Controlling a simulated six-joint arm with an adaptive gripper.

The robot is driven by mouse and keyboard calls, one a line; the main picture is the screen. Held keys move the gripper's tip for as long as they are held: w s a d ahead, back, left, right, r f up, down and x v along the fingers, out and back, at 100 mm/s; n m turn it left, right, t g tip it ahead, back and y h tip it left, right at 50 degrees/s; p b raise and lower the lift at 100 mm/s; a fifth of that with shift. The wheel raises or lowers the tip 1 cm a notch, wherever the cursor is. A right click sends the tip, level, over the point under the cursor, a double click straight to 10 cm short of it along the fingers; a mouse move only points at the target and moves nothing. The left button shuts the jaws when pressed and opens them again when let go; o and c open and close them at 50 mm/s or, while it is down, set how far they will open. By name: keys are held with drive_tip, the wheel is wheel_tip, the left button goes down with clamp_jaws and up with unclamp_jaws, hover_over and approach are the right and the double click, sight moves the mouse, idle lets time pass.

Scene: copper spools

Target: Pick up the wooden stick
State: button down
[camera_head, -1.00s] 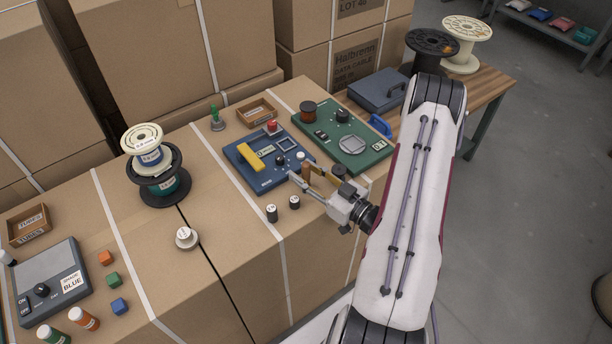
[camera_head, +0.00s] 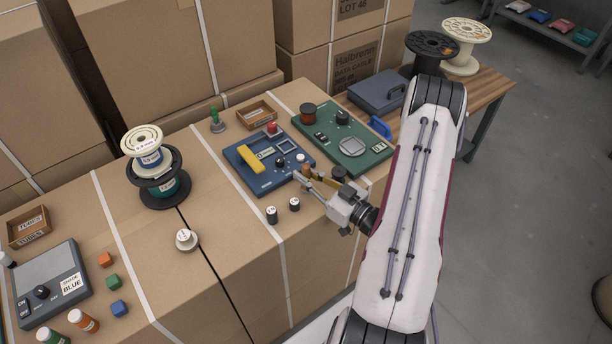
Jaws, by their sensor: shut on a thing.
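My gripper (camera_head: 304,178) is at the front edge of the blue panel (camera_head: 243,172), low over the cardboard top. Its fingers are shut on a thin tan-brown piece (camera_head: 320,178), which looks like the wooden stick. Most of the stick is hidden by the fingers and the gripper body, so I cannot tell its full length or whether it touches the box.
Two small dark-sided pieces with white tops (camera_head: 272,214) stand just left of my gripper. A green panel (camera_head: 350,156) lies behind it. Stacked spools (camera_head: 160,190) stand farther left. A white-topped spool (camera_head: 186,240) stands alone, with clear cardboard around it.

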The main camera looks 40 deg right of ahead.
drive_tip(key=shift+r, duration=4.9)
